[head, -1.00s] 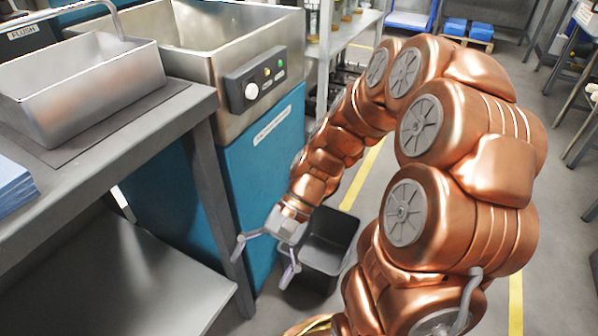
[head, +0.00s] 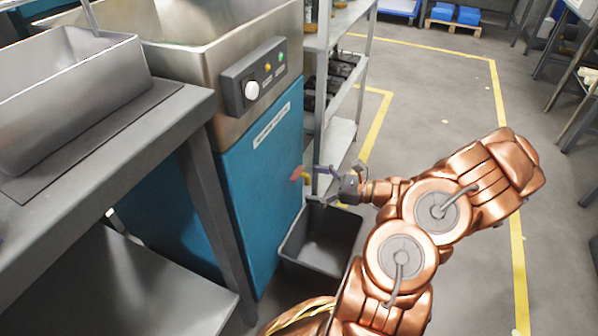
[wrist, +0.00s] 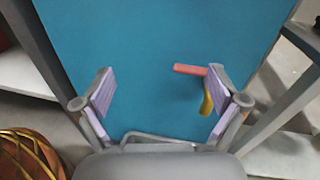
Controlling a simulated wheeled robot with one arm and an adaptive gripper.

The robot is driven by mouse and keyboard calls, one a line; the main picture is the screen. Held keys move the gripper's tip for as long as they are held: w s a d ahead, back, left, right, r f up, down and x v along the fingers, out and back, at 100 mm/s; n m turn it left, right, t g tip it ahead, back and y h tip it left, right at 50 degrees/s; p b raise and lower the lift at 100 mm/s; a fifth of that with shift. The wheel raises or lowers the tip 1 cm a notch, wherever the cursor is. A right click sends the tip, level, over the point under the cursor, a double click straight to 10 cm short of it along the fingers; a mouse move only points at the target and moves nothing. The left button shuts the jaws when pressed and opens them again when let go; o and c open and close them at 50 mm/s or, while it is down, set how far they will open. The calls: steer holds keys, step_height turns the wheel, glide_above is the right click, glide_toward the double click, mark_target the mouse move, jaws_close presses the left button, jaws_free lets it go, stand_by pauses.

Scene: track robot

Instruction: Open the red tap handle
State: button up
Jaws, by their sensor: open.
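The red tap handle (head: 298,173) sticks out from the right edge of the blue machine panel in the head view. In the wrist view the red handle (wrist: 188,69) points left across the blue panel, and its right end meets the right finger's tip. A yellow tap part (wrist: 207,103) hangs below it, partly hidden by that finger. My gripper (head: 321,185) is open and empty, just right of the tap. In the wrist view my gripper (wrist: 162,92) has its lilac pads wide apart, with most of the handle between them. I cannot tell whether a finger touches it.
A black bin (head: 322,240) stands on the floor below the tap. A metal shelf rack (head: 341,145) stands just behind. The blue machine (head: 255,200) and a grey table (head: 190,105) fill the left. The floor at right (head: 440,90) is open.

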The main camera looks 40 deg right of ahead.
mark_target(300, 174)
steer(key=d+f+m+t+h, duration=0.2)
steer(key=d+f+m, duration=0.1)
steer(key=d, duration=0.2)
steer(key=b+x, duration=0.3)
steer(key=x, duration=0.2)
steer(key=shift+w+a, duration=0.15)
steer(key=shift+w, duration=0.2)
steer(key=shift+x, duration=0.85)
steer(key=shift+r, duration=0.15)
steer(key=shift+c, duration=0.3)
steer(key=c, duration=1.1)
